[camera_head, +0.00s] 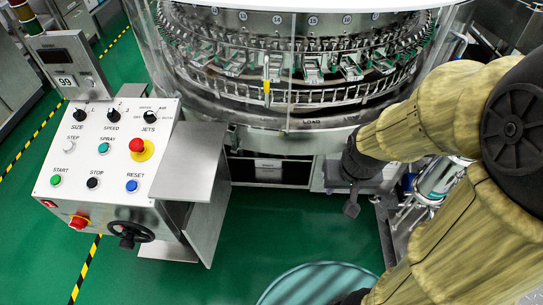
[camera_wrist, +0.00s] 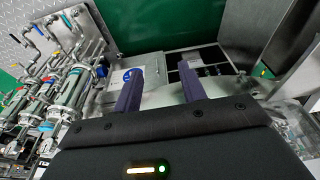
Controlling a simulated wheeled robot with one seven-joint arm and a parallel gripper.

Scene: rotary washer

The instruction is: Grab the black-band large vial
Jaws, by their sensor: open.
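I cannot make out a black-band large vial in either view. The rotary washer (camera_head: 290,70) stands at the top centre of the head view, with a ring of numbered stations behind a clear guard and the word LOAD on its front rim. My gripper (camera_head: 351,208) hangs in front of the washer's lower right side, at the end of my sleeved arm. In the wrist view my gripper (camera_wrist: 160,68) shows two purple fingers spread apart, with nothing held between them.
A control panel (camera_head: 110,150) with knobs and buttons stands at the left, with a metal side shelf (camera_head: 190,160) beside it. Pipes and cylinders (camera_head: 437,180) stand right of the washer. A round, pale-blue translucent surface (camera_head: 320,284) is at the bottom. Green floor (camera_head: 265,225) lies open between.

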